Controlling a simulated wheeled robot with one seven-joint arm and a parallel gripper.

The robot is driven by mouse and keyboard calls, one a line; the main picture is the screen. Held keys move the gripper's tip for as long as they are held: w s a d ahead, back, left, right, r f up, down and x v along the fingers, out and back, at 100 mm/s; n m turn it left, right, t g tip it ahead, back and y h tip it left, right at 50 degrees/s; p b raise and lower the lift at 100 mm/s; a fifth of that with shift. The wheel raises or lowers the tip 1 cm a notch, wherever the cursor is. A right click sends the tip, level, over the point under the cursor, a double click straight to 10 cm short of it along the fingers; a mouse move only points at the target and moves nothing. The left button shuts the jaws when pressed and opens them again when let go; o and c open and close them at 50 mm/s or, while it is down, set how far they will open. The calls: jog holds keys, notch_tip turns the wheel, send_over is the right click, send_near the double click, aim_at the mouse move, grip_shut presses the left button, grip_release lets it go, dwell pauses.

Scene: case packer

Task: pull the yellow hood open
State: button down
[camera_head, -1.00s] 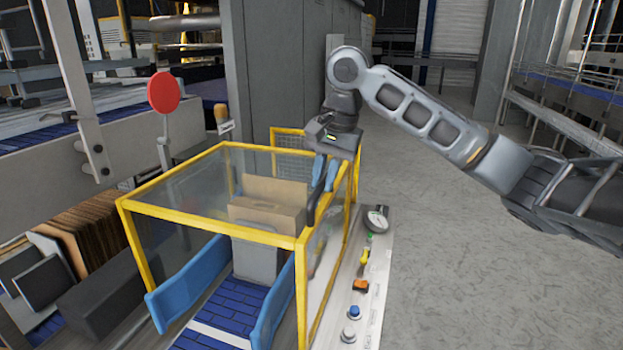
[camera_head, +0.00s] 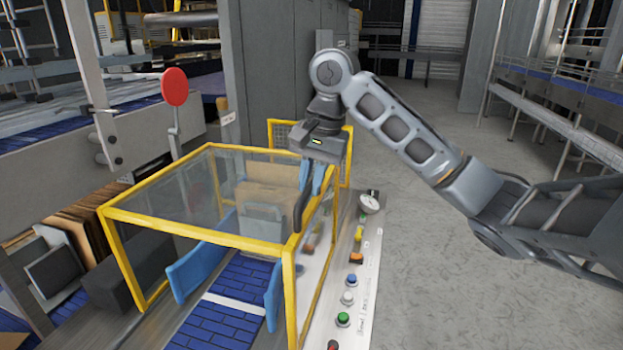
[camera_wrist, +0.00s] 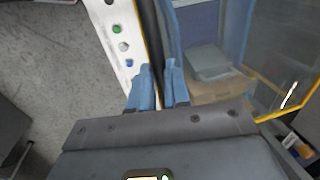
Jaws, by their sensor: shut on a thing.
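The yellow hood (camera_head: 180,228) is a box-like yellow frame with clear panels over a blue conveyor, in the middle of the head view. A black upright handle (camera_wrist: 149,32) runs along its right side. My gripper (camera_head: 306,185) is at the hood's right side, pointing down, with its fingers around the handle. In the wrist view, the blue fingers of my gripper (camera_wrist: 160,82) sit one on each side of the black bar. Part of the handle is hidden by the fingers.
A control panel (camera_head: 362,262) with coloured buttons and a gauge (camera_head: 369,203) runs along the hood's right. A cardboard box (camera_head: 258,193) shows through the panels. A red disc (camera_head: 174,86) stands behind, left. Open floor (camera_head: 440,270) lies to the right.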

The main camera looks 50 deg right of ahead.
jog(key=c, duration=1.1)
grip_release()
jog(key=shift+r, duration=0.1)
notch_tip(320, 180, up, 8)
jog(key=s, duration=0.1)
jog(key=shift+s+d+f, duration=0.2)
jog(key=shift+d+f, duration=0.05)
jog(key=shift+d, duration=0.05)
